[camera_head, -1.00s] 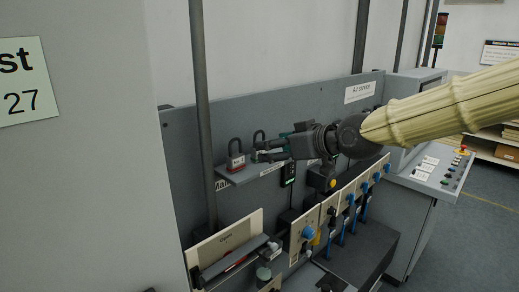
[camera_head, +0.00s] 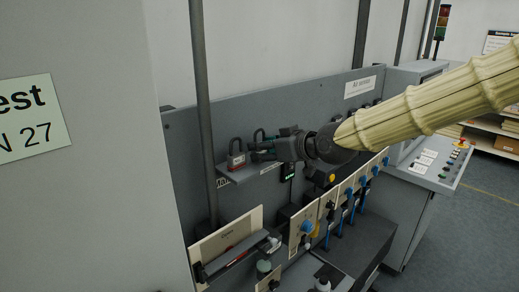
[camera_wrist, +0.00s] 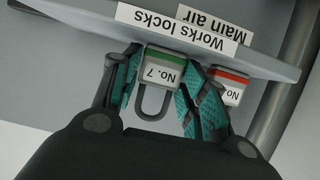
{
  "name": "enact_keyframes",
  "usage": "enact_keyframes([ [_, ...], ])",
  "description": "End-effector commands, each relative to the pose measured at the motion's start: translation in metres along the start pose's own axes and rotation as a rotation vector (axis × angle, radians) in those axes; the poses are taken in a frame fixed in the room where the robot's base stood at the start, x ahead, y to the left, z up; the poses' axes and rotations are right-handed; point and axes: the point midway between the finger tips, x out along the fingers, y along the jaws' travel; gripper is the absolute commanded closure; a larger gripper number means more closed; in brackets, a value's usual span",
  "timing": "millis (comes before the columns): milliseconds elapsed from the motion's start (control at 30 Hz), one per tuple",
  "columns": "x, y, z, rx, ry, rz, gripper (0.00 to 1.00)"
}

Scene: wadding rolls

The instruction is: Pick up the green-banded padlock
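The green-banded padlock (camera_wrist: 163,64), labelled No. 7, appears upside down in the wrist view, its shackle pointing down the picture toward my gripper's palm. My gripper (camera_wrist: 161,62) has one teal-padded finger on each side of it. The fingers look open around the body, with very narrow gaps; contact is unclear. In the head view my gripper (camera_head: 262,150) is at the shelf, and the green-banded padlock's shackle (camera_head: 258,135) shows above it, the body mostly hidden. The padlock appears to stand on the shelf (camera_wrist: 265,62).
A red-banded padlock (camera_wrist: 230,84) stands close beside, partly behind one finger; it also shows in the head view (camera_head: 236,157). A vertical pole (camera_head: 203,110) rises left of the shelf. Blue-handled valves (camera_head: 350,200) line the panel below right.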

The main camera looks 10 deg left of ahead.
Motion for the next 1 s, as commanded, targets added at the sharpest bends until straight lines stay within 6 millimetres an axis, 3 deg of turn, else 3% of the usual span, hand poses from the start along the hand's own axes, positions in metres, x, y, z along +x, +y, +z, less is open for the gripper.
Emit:
enact_keyframes([
  [33,0.000,0.000,0.000,0.000,0.000,0.000,0.72],
  [133,0.000,0.000,0.000,0.000,0.000,0.000,0.87],
  [467,-0.001,0.000,-0.002,0.000,0.001,0.000,0.87],
  [667,-0.006,0.000,-0.015,-0.002,0.003,0.000,0.87],
  [800,-0.013,0.000,-0.031,-0.002,0.005,0.000,0.87],
  [1000,-0.034,-0.015,-0.024,-0.002,0.001,-0.001,0.87],
])
